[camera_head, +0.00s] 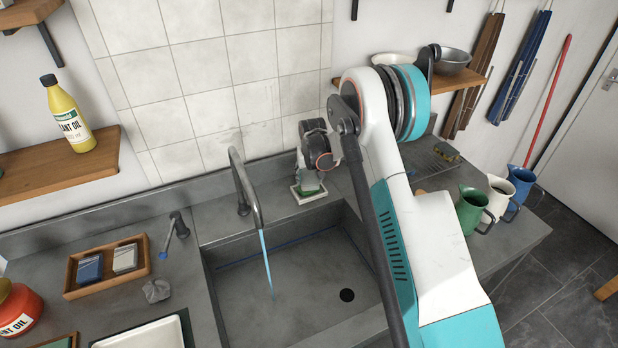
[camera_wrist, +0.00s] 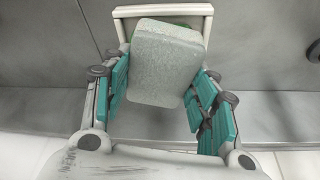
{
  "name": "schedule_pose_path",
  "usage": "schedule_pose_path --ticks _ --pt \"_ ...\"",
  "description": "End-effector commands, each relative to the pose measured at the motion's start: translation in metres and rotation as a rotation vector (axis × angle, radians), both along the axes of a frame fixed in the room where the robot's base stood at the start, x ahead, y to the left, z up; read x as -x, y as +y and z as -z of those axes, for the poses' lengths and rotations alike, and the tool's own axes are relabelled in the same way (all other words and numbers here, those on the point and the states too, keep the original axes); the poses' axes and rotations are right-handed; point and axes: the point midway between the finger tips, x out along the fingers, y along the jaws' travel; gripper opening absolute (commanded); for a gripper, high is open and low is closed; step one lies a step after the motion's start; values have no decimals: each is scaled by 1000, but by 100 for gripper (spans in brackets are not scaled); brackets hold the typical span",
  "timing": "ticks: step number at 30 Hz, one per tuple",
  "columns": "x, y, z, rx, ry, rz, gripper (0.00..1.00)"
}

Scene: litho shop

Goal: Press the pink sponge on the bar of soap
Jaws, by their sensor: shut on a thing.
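My gripper (camera_wrist: 163,74) is shut on a pale grey-green sponge-like block (camera_wrist: 166,62), which sits slightly turned between the two teal finger pads. It does not look pink, and I see no pink sponge. Below the block is a cream soap dish (camera_wrist: 165,11), which also shows in the head view (camera_head: 297,192) on the ledge behind the sink. A green bar of soap (camera_head: 311,192) shows in the dish under the gripper. In the wrist view the block hides nearly all of the soap, so I cannot tell whether they touch.
The tap (camera_head: 246,185) runs water into the grey sink (camera_head: 320,285) in front. A wooden tray (camera_head: 75,291) with a blue and a pale block is at left. Green (camera_head: 471,212), white (camera_head: 496,197) and blue (camera_head: 519,186) jugs stand at right. A tiled wall (camera_head: 210,80) rises behind.

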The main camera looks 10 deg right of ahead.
Motion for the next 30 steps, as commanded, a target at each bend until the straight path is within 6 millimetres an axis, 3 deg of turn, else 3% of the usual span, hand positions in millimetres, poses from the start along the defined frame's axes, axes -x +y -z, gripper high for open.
schedule_pose_path --ticks 19,30 --pt "0 0 -49 0 0 0 45" --pt "0 0 -52 0 0 0 45"
